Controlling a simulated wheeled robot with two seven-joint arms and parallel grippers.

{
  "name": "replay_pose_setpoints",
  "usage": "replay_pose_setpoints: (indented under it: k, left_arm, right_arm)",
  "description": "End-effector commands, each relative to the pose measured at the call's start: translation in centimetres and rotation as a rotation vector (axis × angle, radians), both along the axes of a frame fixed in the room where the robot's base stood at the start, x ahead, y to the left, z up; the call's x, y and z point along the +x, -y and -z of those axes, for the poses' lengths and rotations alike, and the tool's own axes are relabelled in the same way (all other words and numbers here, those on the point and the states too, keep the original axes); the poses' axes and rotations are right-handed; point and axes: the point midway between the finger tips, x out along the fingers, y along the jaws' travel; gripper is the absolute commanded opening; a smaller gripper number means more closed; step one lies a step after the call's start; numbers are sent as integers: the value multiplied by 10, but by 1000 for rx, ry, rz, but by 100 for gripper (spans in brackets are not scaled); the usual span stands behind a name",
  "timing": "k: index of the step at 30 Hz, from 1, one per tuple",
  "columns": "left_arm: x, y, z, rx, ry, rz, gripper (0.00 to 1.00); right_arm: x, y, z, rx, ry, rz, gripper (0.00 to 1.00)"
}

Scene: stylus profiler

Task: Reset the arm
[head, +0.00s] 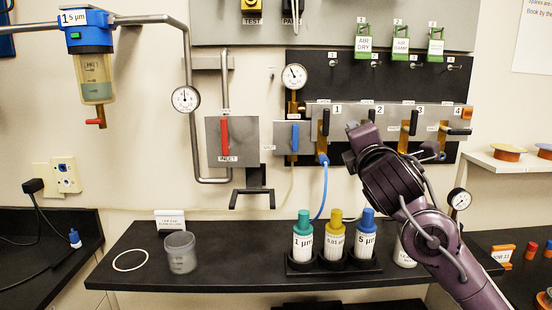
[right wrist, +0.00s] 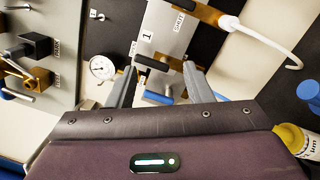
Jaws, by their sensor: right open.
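My right arm (head: 432,235) rises from the lower right in the head view and reaches up to the valve panel. Its gripper (head: 350,145) is in front of the grey manifold plate (head: 349,112), near the numbers 1 and 2. In the right wrist view the gripper (right wrist: 162,88) is open, with its two fingers apart. A black valve handle (right wrist: 152,63) and a blue fitting (right wrist: 158,98) show in the gap, near the label 1. I see nothing held, and cannot tell whether a finger touches the handle. My left gripper is not in view.
Three capped bottles, green (head: 303,240), yellow (head: 335,240) and blue (head: 366,238), stand in a black rack below. A grey cup (head: 180,252) and a white ring (head: 130,260) are on the shelf (head: 220,280). A blue hose (head: 323,188) hangs beside the gripper.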

Motion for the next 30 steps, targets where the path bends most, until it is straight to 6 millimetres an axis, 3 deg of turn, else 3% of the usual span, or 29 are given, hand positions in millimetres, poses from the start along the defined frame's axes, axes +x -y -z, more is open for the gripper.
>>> replay_pose_setpoints:
  k: [1,3,8,14,18,21,24,30]
  left_arm:
    - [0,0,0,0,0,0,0]
    - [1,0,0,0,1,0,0]
    - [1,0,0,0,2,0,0]
    - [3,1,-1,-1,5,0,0]
    - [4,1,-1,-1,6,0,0]
    - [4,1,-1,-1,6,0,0]
    - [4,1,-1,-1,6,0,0]
    - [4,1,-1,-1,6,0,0]
  right_arm:
    - [-3,-7,41,92,-74,-18,46]
    - [-12,-12,88,225,-165,-24,46]
    - [-39,-18,179,497,-349,7,46]
    - [-101,-17,291,868,-589,150,46]
    - [-159,-8,358,1120,-735,328,46]
    - [-201,-1,394,1272,-808,474,46]
    - [-236,6,418,1379,-852,602,46]
    - [-290,17,447,1520,-897,821,46]
